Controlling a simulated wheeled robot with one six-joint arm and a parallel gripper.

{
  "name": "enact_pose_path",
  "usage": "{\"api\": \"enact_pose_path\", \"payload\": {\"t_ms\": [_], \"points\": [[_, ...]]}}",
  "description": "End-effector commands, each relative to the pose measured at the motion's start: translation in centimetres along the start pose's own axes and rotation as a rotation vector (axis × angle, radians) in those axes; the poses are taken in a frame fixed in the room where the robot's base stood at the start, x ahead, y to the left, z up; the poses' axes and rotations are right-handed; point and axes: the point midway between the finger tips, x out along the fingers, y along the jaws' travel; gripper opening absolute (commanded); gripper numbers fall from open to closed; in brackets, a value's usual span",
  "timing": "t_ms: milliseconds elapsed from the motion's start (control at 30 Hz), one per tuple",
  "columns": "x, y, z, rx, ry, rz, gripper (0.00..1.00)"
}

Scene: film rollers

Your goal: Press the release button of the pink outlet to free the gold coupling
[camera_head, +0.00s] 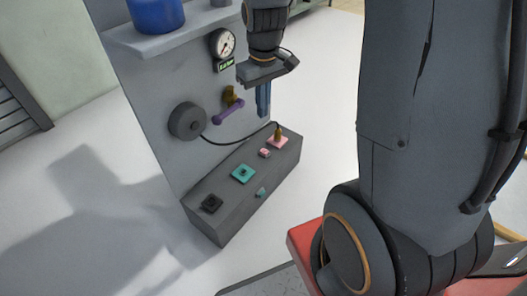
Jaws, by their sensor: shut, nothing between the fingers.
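The pink outlet (281,142) is at the far right end of the top of a long grey box. The gold coupling (278,132) stands upright in it, with a black hose running from it. A small pink button (265,153) sits on the box just in front of the outlet; I take it for its release button. My gripper (263,112) points down, shut and empty, above and slightly left of the outlet. It is apart from the button and the coupling.
The grey box (232,207) also bears a teal outlet (243,174), a black outlet (211,203) and a teal button (261,192). On the panel behind are a hose reel (187,121), a purple-handled valve (229,111) and a gauge (223,43). A blue container (156,14) stands on the shelf.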

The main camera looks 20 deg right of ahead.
Motion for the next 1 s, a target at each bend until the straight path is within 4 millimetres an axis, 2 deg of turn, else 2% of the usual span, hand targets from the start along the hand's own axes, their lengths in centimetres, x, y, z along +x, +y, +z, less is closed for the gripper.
{"api": "enact_pose_path", "payload": {"t_ms": [33,467,700,900,1000], "points": [[1.8,0.4,-0.8,-0.006,0.0,0.0,0.0],[10.8,4.0,-6.5,-0.102,-0.003,0.002,0.0],[16.5,7.4,-10.5,-0.203,-0.028,-0.009,0.0],[19.8,9.5,-12.5,-0.267,-0.044,-0.018,0.0],[20.8,10.1,-13.0,-0.286,-0.049,-0.021,0.0]]}}
